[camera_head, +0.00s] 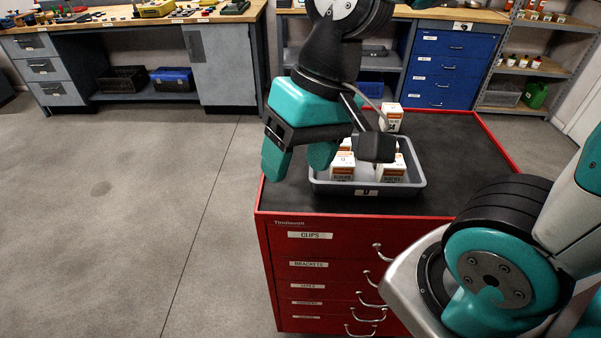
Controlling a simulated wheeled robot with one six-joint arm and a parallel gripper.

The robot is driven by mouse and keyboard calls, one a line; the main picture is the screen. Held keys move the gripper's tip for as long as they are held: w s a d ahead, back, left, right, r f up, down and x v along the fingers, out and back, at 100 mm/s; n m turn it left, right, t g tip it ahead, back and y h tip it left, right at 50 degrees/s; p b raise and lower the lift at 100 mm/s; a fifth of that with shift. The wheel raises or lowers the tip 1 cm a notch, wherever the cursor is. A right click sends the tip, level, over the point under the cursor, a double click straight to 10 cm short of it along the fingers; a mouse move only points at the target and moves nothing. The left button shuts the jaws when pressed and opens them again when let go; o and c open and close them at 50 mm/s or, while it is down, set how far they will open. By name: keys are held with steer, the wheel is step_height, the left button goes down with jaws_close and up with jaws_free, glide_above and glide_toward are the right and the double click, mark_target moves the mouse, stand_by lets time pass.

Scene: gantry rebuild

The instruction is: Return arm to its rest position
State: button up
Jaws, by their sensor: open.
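My gripper (299,160) is teal and black and hangs at the centre of the camera_head view. Its two fingers are apart and nothing shows between them. It is over the left part of the red tool cabinet's top, in front of the grey tray (407,186) as seen here. My arm comes down from the top of the view and also fills the lower right. Small white and orange boxes (342,168) sit in the tray, partly hidden by my gripper. Another white and orange box (391,117) shows behind the tray area.
The red cabinet (310,262) has a black top and labelled drawers with handles. Workbenches (130,22) stand at the back, with a blue drawer unit (440,65) and a shelf rack (530,67) at right. The grey floor (120,210) at left is clear.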

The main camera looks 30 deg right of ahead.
steer(key=s+n, duration=0.1)
steer(key=n, duration=0.1)
steer(key=s+a+n, duration=0.1)
steer(key=s+n, duration=0.1)
steer(key=s+a+r+n, duration=0.1)
steer(key=n, duration=0.1)
steer(key=shift+s+a+y, duration=0.15)
steer(key=shift+a+y, duration=0.1)
steer(key=shift+y, duration=0.05)
stand_by(0.7)
